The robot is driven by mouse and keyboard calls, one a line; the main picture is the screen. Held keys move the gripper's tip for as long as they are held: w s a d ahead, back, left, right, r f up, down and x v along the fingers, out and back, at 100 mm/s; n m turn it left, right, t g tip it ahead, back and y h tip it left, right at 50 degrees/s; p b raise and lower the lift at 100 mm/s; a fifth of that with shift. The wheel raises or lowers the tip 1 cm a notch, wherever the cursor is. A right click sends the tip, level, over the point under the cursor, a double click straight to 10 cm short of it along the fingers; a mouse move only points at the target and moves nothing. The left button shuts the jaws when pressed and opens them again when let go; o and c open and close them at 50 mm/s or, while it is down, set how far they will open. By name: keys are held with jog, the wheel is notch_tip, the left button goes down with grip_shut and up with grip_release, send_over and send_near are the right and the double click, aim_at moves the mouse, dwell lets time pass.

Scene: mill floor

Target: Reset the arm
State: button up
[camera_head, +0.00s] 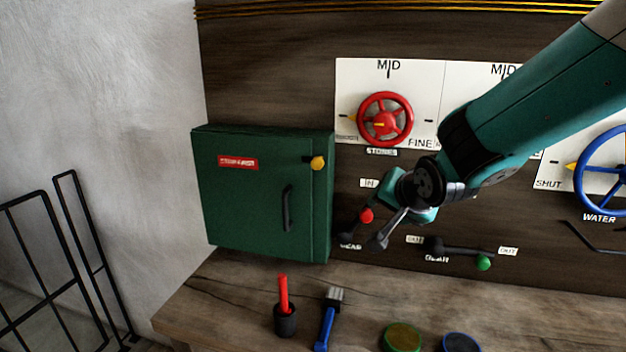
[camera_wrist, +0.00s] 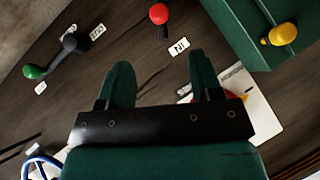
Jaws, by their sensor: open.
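My gripper (camera_wrist: 161,78) is open in the wrist view, its two dark green fingers apart with nothing between them. They point toward the dark wood panel (camera_wrist: 150,50). In the head view my arm reaches in from the upper right and bends down in front of the panel; the fingers are hard to make out there. A lever with a red knob (camera_head: 366,215) is close beside the wrist in the head view. In the wrist view the red knob (camera_wrist: 159,13) lies beyond the fingertips, apart from them, near an IN label (camera_wrist: 179,47).
A green cabinet (camera_head: 255,190) with a yellow knob (camera_head: 318,163) stands left. A red handwheel (camera_head: 385,120), a blue wheel (camera_head: 603,160) and a green-knobbed lever (camera_head: 484,264) are on the panel. The bench below holds a black cup (camera_head: 285,322), a blue-handled brush (camera_head: 326,325) and round lids (camera_head: 403,337).

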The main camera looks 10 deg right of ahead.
jog(key=s+a+n+g+y, duration=0.1)
jog(key=s+a+n+g, duration=0.2)
jog(key=s, duration=0.6)
jog(key=s+a+r+n+g+y, duration=0.1)
jog(key=s+a+n+g, duration=0.2)
jog(key=s+n, duration=0.3)
jog(key=s+a+n+g+y, duration=0.1)
jog(key=s+a+n+g, duration=0.2)
jog(key=s, duration=1)
jog(key=shift+s+r+n+g+y, duration=0.15)
jog(key=shift+s+n+g+y, duration=0.35)
jog(key=shift+n, duration=0.7)
